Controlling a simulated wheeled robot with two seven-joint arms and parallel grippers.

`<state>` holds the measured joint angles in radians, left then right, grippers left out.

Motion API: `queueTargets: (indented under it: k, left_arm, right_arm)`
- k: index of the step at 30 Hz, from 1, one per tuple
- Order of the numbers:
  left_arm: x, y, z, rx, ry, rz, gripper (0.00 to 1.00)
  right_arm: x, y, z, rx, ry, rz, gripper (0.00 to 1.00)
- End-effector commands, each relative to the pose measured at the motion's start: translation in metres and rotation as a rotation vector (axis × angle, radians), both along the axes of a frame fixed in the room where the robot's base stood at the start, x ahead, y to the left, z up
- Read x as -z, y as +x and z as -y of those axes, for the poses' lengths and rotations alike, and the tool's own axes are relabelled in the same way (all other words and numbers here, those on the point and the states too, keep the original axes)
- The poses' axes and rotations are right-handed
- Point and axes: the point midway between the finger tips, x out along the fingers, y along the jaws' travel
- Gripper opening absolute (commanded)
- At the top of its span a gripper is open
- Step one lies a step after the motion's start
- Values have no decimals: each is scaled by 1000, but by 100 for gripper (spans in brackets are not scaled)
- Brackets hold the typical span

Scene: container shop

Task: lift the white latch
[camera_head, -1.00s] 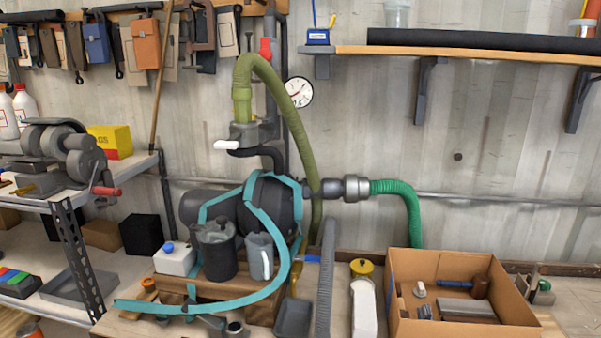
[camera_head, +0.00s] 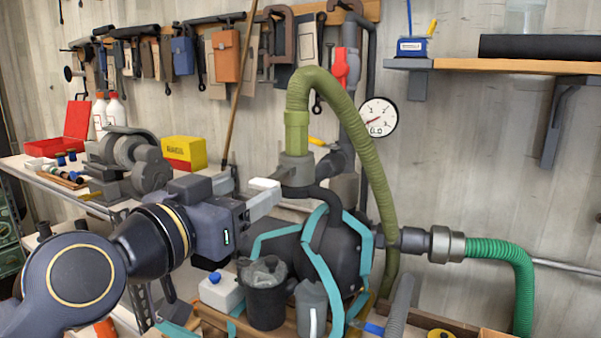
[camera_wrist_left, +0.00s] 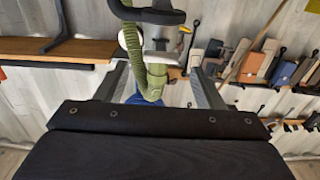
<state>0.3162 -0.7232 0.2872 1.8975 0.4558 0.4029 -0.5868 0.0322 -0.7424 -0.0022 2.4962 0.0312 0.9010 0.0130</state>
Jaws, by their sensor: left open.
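The white latch (camera_head: 264,184) sticks out to the left from the grey coupling (camera_head: 298,170) at the lower end of the olive hose (camera_head: 297,90). My left gripper (camera_head: 262,202) comes in from the left, with its pale fingers right at the latch and overlapping it in the head view. I cannot tell whether they touch. In the left wrist view the two fingers of the left gripper (camera_wrist_left: 160,88) stand wide apart, with the olive hose (camera_wrist_left: 134,45) seen between them. My right gripper is not in view.
The pump with teal straps (camera_head: 318,250) stands below the coupling. A pressure gauge (camera_head: 378,117) and a red valve handle (camera_head: 346,66) are close behind the hose. A workbench with a yellow box (camera_head: 184,152) lies left. Tools hang on the wall rail.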

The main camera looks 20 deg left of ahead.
Motion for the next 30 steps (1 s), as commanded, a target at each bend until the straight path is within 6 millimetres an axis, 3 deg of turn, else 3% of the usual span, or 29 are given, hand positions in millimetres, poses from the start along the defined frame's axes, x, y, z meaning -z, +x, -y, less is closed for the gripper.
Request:
queueTargets:
  k: [12, 18, 25, 30]
  left_arm:
    - [0, 62, 4, 1, -2, -6, 62]
    - [1, 74, 6, 1, -2, -4, 62]
    - [1, 74, 6, 1, -2, -4, 62]
    - [1, 74, 6, 1, -2, -4, 41]
  right_arm:
    - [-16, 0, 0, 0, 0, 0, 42]
    - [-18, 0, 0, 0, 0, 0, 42]
    - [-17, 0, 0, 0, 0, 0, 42]
    - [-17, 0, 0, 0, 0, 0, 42]
